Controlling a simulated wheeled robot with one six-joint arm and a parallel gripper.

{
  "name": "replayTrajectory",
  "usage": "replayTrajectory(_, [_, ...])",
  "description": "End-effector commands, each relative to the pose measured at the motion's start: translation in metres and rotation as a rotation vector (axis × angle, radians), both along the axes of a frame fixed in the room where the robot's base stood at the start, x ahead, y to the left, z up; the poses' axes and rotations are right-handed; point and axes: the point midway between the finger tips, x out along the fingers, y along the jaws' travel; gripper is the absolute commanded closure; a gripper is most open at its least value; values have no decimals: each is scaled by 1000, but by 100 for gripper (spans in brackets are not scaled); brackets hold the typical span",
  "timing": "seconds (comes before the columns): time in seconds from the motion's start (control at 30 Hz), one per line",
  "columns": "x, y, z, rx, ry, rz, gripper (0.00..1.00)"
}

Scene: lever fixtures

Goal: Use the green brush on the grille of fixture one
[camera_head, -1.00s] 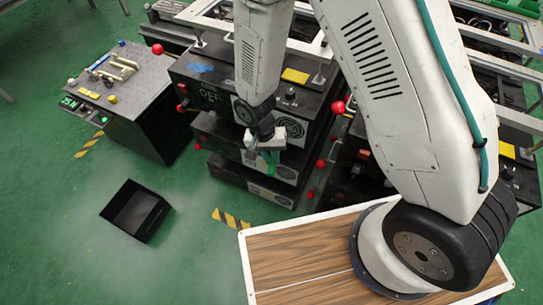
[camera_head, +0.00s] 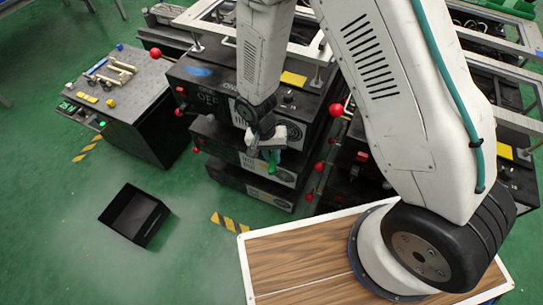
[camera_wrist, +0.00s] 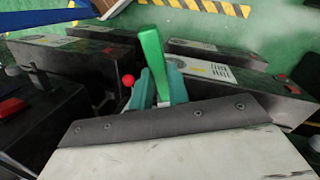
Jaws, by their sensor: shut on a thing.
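My gripper (camera_head: 268,146) is shut on the green brush (camera_wrist: 152,62), which stands out from between the teal fingers (camera_wrist: 160,88) in the wrist view. In the head view the brush (camera_head: 273,159) is small and partly hidden by the gripper. The gripper is in front of a stack of black fixture boxes (camera_head: 235,135) with red ball levers. A round grille (camera_head: 294,133) on a pale panel shows just right of the gripper, partly covered. I cannot tell whether the brush touches it, or which box is fixture one.
A grey-topped bench (camera_head: 120,85) with tools stands at the left. An open black bin (camera_head: 135,214) is on the green floor, with pale haze around it. Red ball levers (camera_head: 336,110) stick out near the arm. A wood-topped surface (camera_head: 300,265) is at the front.

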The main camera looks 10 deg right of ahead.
Motion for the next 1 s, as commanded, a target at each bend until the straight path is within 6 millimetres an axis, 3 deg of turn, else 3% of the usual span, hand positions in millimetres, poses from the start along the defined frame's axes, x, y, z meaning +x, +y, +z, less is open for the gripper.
replayTrajectory(0.23, [-3, -5, 0, -1, 1, -2, 100])
replayTrajectory(0.67, [-25, -31, 0, 0, 0, -1, 100])
replayTrajectory(1.0, [-18, -28, 0, 0, -2, -1, 100])
